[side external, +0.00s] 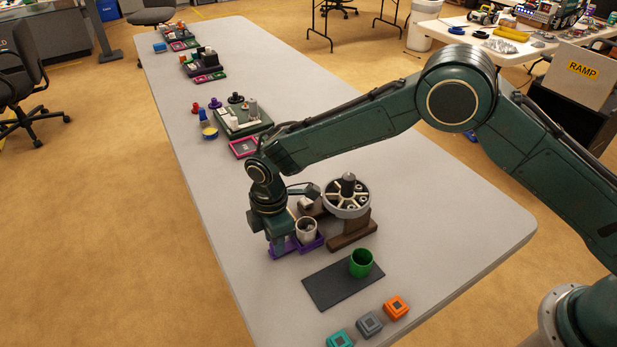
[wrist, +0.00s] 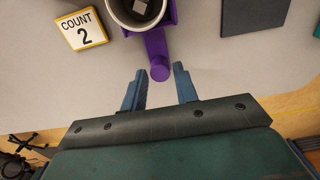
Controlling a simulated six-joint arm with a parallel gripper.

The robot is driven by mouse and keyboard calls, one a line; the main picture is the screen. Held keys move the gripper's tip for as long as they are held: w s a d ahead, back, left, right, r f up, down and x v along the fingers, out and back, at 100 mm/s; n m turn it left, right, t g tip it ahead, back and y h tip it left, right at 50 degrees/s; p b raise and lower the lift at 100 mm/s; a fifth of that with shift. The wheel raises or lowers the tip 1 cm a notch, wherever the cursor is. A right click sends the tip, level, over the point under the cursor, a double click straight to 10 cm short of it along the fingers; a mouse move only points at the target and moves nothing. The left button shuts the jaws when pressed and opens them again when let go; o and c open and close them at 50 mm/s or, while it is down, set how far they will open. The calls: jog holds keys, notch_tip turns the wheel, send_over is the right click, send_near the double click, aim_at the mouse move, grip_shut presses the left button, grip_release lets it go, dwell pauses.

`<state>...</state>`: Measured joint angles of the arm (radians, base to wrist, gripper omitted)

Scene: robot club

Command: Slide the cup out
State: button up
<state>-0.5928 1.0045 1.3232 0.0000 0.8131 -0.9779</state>
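A pale grey cup (side external: 307,230) stands upright in a purple holder (side external: 314,245) beside the wheel stand. In the wrist view the cup (wrist: 123,14) is cut by the top edge, with a light cube inside it. A purple arm with a round knob (wrist: 160,69) runs from the holder toward me. My gripper (wrist: 159,68) is open, with its blue fingertips on either side of the knob and gaps showing. In the side view my gripper (side external: 283,243) is low at the holder's left; its fingers are hard to make out there.
A wheel with several compartments (side external: 347,202) stands on a brown base just behind the cup. A green cup (side external: 361,263) stands on a dark mat (side external: 325,288). Coloured blocks (side external: 369,324) lie in front. A "COUNT 2" card (wrist: 82,28) is left of the cup. The table's right side is clear.

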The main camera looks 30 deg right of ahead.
jog(key=shift+r, duration=2.3)
jog(key=shift+r, duration=0.1)
jog(key=shift+d+r, duration=0.2)
jog(key=s+d+r+m+t, duration=0.1)
jog(key=s+d+r+m, duration=0.3)
jog(key=d+r, duration=0.7)
jog(key=s+d+r+m+t, duration=0.2)
jog(key=s+d+r+m, duration=0.25)
jog(key=d+r, duration=0.6)
jog(key=s+d+r+m+t, duration=0.1)
jog(key=s+d+m, duration=0.3)
jog(key=s, duration=0.6)
jog(key=s+d+r+m+t, duration=0.1)
jog(key=s+d+r+m, duration=0.2)
jog(key=s, duration=0.8)
jog(key=d+m, duration=0.2)
jog(key=d, duration=0.1)
jog(key=shift+t, duration=0.3)
